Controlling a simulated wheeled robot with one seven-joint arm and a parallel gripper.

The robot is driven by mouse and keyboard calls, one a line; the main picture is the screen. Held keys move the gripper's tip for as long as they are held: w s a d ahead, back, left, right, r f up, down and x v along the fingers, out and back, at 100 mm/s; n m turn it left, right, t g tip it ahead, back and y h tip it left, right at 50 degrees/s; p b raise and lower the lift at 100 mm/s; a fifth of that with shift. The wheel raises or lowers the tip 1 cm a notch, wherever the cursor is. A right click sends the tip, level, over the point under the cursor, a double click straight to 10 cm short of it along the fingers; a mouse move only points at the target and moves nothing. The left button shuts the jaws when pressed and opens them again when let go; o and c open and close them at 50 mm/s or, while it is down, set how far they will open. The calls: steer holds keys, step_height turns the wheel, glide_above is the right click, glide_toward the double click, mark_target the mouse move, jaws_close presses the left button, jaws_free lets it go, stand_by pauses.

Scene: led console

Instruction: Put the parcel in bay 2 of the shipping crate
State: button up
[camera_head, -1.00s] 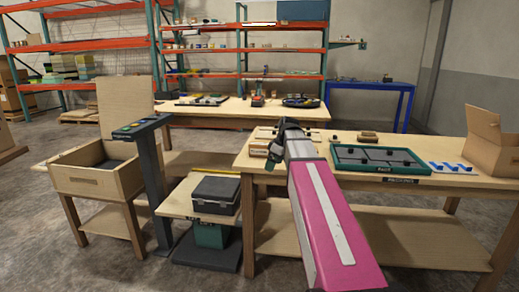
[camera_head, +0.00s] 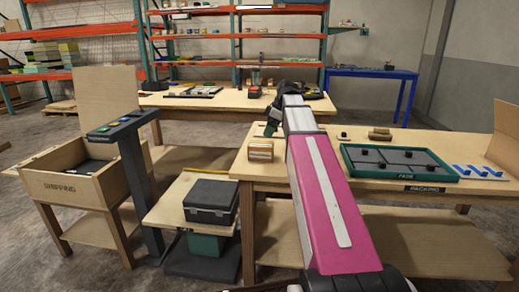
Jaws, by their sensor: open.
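The wooden shipping crate (camera_head: 72,190), marked SHIPPING, stands open at the left with its lid raised. Dark material shows inside; its bay numbers cannot be read. A small brown box with a pale band (camera_head: 261,150), possibly the parcel, sits at the left end of the packing table. A smaller brown block (camera_head: 380,133) lies farther right on that table; I cannot tell for certain which is the parcel.
A dark post console with coloured buttons (camera_head: 116,128) stands between the crate and a low stand bearing a black case (camera_head: 211,201). The packing table holds a green tray (camera_head: 398,163) and blue pieces (camera_head: 477,171). Another bench (camera_head: 210,102) stands behind.

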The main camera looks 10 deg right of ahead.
mark_target(262, 144)
steer(key=x, duration=0.5)
steer(key=shift+f, duration=0.2)
steer(key=x, duration=0.4)
steer(key=shift+s+a+f, duration=0.15)
steer(key=shift+a, duration=0.2)
steer(key=shift+a+f, duration=0.1)
steer(key=shift+f, duration=0.2)
steer(key=shift+f, duration=0.25)
steer(key=c, duration=1.3)
steer(key=shift+r, duration=0.1)
